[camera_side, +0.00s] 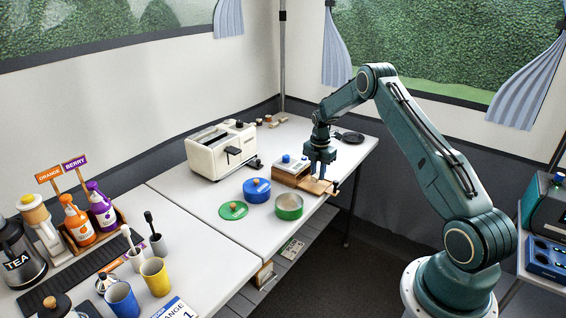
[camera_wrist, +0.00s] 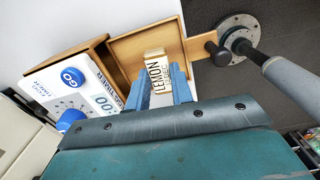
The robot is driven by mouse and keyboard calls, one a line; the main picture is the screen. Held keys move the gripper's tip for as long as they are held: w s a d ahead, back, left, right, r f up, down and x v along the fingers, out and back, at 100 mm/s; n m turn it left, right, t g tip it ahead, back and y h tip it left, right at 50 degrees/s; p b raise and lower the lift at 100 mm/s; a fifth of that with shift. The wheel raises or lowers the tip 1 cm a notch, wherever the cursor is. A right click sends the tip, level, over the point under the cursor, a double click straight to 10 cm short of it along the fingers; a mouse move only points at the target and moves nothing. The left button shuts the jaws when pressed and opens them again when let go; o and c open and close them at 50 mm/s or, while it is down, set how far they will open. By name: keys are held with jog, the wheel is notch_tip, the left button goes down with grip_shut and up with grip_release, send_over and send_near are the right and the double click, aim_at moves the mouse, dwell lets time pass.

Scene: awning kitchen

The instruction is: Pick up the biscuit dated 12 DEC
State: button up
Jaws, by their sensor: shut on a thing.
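A small cream packet (camera_wrist: 155,68) marked LEMON is between the blue fingers of my gripper (camera_wrist: 160,84) in the wrist view. A smaller line of print on it is too small to read, so I cannot tell its date. My gripper is shut on this packet, over a shallow wooden tray (camera_wrist: 126,46). In the side view my gripper (camera_side: 321,174) points down at the tray (camera_side: 322,190) near the table's front edge. The packet cannot be made out there.
A timer box (camera_wrist: 75,88) with blue knobs stands against the tray.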

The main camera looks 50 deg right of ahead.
aim_at(318, 174)
notch_tip(318, 174, up, 17)
dwell(0.4)
dwell(0.5)
